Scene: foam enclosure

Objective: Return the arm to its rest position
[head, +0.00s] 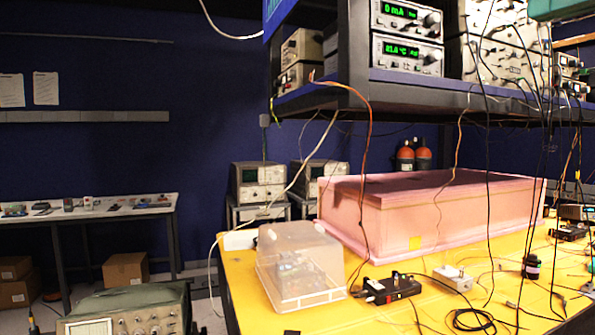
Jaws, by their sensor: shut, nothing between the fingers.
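My arm and my gripper do not show in the head view, so their pose cannot be seen. The pink foam enclosure (440,215) sits closed on the yellow table (240,275), toward its back. A clear plastic box (300,265) stands at the table's left end, in front of the enclosure.
A black box (387,289) and a small metal box (453,278) lie in front of the enclosure among loose cables. Cables hang from the instrument shelf (410,92) above. An oscilloscope (125,312) stands at lower left. A side table (90,208) is far left.

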